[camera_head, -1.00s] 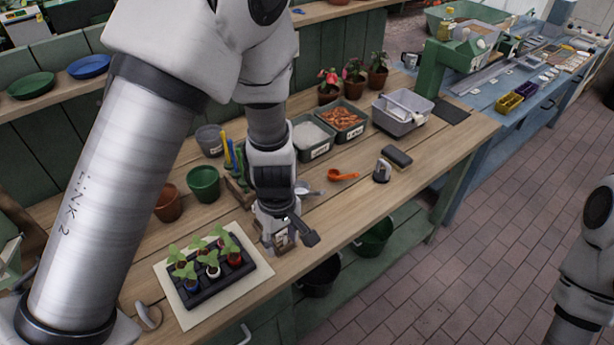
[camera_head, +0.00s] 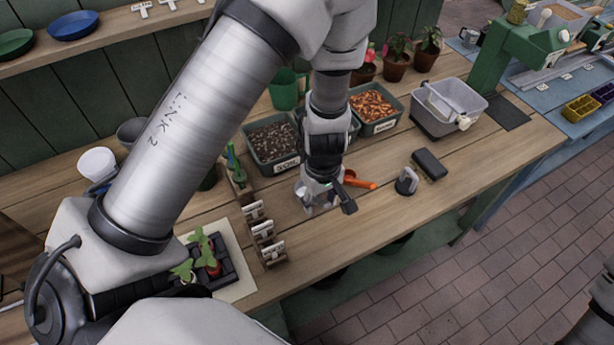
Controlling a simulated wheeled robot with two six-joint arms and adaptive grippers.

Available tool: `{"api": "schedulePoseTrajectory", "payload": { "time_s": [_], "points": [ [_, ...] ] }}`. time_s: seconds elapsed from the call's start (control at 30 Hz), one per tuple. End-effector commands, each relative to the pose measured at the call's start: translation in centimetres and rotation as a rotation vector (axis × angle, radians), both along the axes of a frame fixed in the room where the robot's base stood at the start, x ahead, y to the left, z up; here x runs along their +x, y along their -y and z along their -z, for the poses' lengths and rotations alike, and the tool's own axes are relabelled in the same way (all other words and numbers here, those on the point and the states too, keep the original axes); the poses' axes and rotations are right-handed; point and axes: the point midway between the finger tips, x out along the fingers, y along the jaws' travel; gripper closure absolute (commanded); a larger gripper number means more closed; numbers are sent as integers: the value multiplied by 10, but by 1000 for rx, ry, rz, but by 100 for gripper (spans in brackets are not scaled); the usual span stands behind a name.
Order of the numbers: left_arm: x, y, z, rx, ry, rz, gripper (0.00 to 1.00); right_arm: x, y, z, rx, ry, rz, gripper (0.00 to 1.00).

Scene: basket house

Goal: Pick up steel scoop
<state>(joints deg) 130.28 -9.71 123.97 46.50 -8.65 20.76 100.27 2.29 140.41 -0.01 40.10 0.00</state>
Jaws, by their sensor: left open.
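My left gripper (camera_head: 327,202) is open, pointing down low over the middle of the wooden bench. A steel scoop lay just left of the orange scoop in the earlier frame. That spot is now behind and under my left gripper, so I cannot clearly tell the scoop from the grey fingers or whether they touch it. The orange scoop (camera_head: 358,181) lies just right of the gripper, its left end partly covered. My right gripper is not in view.
Bins of soil (camera_head: 272,143) and bark chips (camera_head: 372,106) stand behind the gripper. A small rack of labels (camera_head: 263,231) stands to its left. The front bench strip is fairly clear.

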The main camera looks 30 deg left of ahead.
Motion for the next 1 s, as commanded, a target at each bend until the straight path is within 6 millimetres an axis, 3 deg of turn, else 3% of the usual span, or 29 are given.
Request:
{"api": "schedulePoseTrajectory", "payload": {
  "time_s": [0.07,0.27,0.33,0.4,0.43,0.83,1.0],
  "points": [
    [0,0,12,0,1,-1,51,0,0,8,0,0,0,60],
    [0,0,12,0,1,0,51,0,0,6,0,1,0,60],
    [0,0,12,0,1,0,69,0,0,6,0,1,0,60],
    [0,0,12,0,1,0,94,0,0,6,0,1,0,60],
    [0,0,11,0,1,0,100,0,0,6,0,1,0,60],
    [1,0,8,0,2,0,100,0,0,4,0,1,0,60],
    [1,0,-24,0,4,1,100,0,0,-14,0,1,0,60]
  ]
}}
